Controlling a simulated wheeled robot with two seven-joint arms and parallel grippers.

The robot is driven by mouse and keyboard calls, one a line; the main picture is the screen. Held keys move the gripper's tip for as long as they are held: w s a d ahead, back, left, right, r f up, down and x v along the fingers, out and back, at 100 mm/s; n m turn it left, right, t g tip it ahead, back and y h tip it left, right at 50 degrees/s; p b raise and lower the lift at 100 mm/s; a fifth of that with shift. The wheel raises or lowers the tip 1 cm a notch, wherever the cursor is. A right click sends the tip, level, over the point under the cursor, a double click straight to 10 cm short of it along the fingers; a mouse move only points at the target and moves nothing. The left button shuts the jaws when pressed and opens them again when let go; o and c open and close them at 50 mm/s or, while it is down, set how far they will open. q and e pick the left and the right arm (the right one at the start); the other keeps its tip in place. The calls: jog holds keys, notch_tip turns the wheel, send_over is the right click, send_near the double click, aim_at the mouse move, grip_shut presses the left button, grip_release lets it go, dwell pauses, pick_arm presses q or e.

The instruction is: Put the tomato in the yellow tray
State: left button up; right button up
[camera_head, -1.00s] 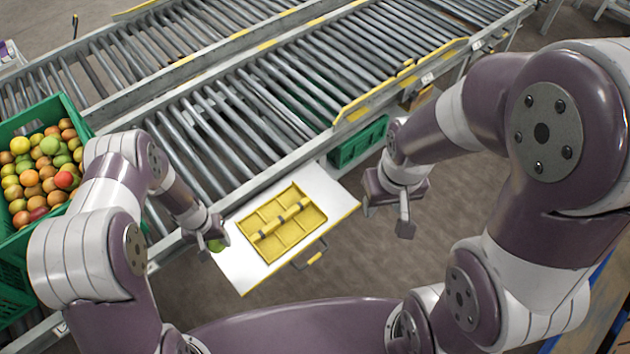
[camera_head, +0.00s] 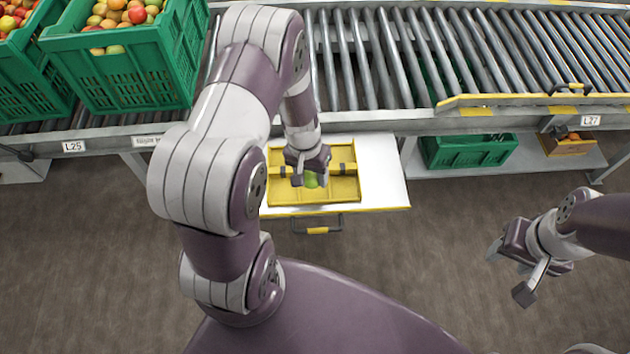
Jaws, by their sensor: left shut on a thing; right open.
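A green tomato (camera_head: 311,180) is held between the fingers of my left gripper (camera_head: 308,178). The gripper is shut on it and appears over the yellow tray (camera_head: 343,190). Whether the tomato touches the tray floor I cannot tell. The tray has compartments and a raised bar across it, and my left arm and gripper hide part of it. It lies on a white board (camera_head: 385,172) with a yellow front edge. My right gripper (camera_head: 508,276) is open and empty, over the floor at the right.
Green crates (camera_head: 125,68) full of tomatoes stand at the upper left on the roller conveyor (camera_head: 400,60). A green crate (camera_head: 465,152) and a box (camera_head: 563,145) sit on a low shelf below the conveyor. The board has a handle (camera_head: 317,230) in front. The floor is clear.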

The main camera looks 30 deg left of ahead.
aim_at(315, 181)
pick_arm(q)
jog(key=shift+w+f, duration=0.65)
jog(key=shift+w, duration=0.2)
notch_tip(315, 181, down, 4)
jog(key=shift+r+b, duration=0.1)
jog(key=shift+b, duration=0.8)
jog(key=shift+w+a, duration=0.1)
